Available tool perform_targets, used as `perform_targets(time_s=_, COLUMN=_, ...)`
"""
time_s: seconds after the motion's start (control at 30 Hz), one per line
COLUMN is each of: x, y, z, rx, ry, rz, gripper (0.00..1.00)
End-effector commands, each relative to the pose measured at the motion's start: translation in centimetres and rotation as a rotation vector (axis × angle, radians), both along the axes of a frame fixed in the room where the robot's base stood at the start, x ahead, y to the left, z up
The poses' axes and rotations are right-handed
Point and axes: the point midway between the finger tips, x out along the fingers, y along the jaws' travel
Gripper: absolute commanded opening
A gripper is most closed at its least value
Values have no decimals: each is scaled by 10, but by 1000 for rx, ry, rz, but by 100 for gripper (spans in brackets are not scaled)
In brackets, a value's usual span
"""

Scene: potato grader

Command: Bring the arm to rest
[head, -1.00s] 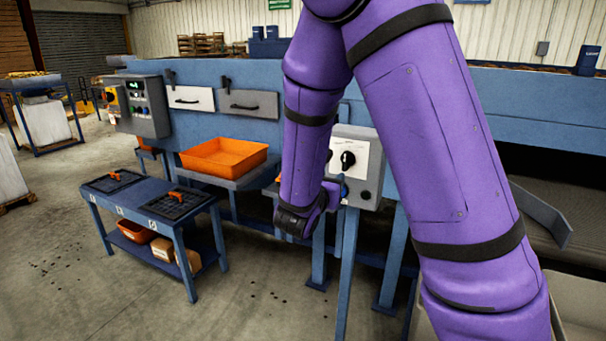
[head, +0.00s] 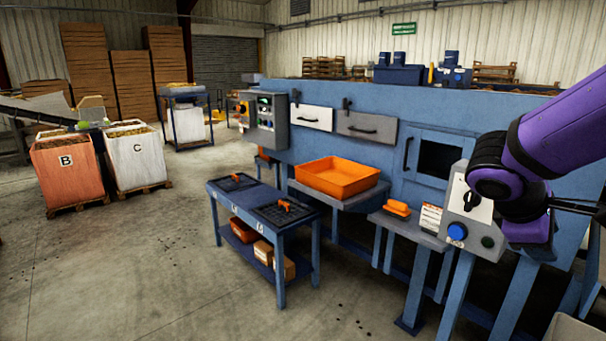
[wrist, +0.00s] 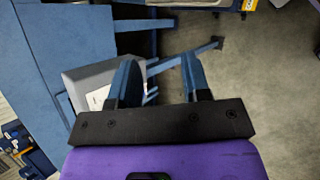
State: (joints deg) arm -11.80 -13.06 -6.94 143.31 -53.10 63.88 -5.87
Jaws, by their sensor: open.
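My gripper (wrist: 160,88) shows in the wrist view with its two blue fingers apart and nothing between them. Beyond the fingers are the grey control box (wrist: 95,80) of the grader, a blue leg and bare floor. In the head view my purple arm comes in from the right edge, and its folded part is in front of the right side of the grey control box (head: 462,232). The gripper's fingertips cannot be made out in the head view.
The blue grader (head: 380,110) runs along the back. An orange tray (head: 340,190) sits on its shelf. A blue table (head: 240,207) with two black trays stands in front. Crates B (head: 66,185) and C (head: 135,175) are at left. The floor at front left is clear.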

Motion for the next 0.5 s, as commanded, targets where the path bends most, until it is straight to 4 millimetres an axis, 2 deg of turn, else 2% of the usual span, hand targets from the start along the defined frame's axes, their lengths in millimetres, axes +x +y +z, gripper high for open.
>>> perform_targets(time_s=0.03, x=-11, y=5, z=5, rx=72, ry=-57, rz=-52, gripper=44)
perform_targets(time_s=0.2, x=-41, y=30, z=17, rx=323, ry=-235, rz=-213, gripper=44)
perform_targets(time_s=0.5, x=-76, y=83, z=48, rx=738, ry=-534, rz=-434, gripper=44)
